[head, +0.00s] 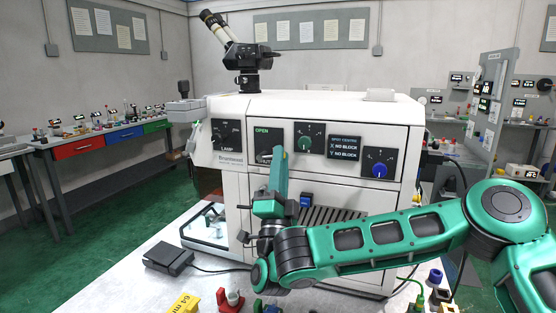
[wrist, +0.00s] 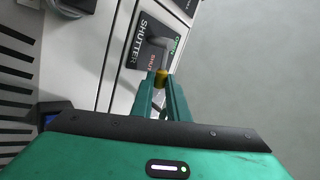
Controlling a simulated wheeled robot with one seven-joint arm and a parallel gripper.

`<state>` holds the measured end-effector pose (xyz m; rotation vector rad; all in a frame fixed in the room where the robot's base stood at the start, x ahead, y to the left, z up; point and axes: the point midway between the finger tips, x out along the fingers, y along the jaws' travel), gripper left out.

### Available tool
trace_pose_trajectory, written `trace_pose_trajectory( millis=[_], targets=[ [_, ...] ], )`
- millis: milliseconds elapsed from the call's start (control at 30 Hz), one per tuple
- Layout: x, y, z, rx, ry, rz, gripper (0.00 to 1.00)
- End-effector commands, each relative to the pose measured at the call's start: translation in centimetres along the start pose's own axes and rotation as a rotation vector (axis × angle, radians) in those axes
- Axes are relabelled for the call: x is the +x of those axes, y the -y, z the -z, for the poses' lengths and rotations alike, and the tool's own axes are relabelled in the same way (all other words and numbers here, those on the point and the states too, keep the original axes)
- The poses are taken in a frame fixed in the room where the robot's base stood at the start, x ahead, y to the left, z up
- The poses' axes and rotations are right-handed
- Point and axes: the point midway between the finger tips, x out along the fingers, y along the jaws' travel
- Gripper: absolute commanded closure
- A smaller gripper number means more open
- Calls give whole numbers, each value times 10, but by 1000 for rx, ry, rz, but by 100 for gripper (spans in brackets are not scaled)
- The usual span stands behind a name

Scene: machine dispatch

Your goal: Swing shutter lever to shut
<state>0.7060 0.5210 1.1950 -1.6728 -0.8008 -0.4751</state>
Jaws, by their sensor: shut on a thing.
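The shutter panel (head: 263,134) is a dark plate on the front of the white machine, with a green OPEN label showing in the head view. In the wrist view the panel (wrist: 143,35) shows SHUTTER, OPEN and SHUT lettering. A grey shutter lever (wrist: 161,50) with a yellow tip stands out from it, near both the OPEN and SHUT words; its exact setting is unclear. My gripper (wrist: 161,85) is shut on the lever's yellow tip. In the head view my gripper (head: 279,158) is up against the panel and hides the lever.
A green knob (head: 305,144), a display (head: 344,148) and a blue knob (head: 379,169) sit right of the panel. A lamp dial (head: 227,133) is to its left. A microscope eyepiece (head: 220,26) rises above. A black box (head: 168,256) and small parts lie on the table.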

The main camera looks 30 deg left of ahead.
Motion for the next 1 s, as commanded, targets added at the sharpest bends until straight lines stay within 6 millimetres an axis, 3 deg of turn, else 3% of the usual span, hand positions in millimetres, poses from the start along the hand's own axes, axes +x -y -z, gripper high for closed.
trace_pose_trajectory(
  millis=[767,800,1000],
  targets=[
    [-7,-3,-6,74,-59,-2,100],
    [-7,-3,-6,74,-59,-2,79],
    [-6,-3,-4,73,-63,-1,79]
  ],
)
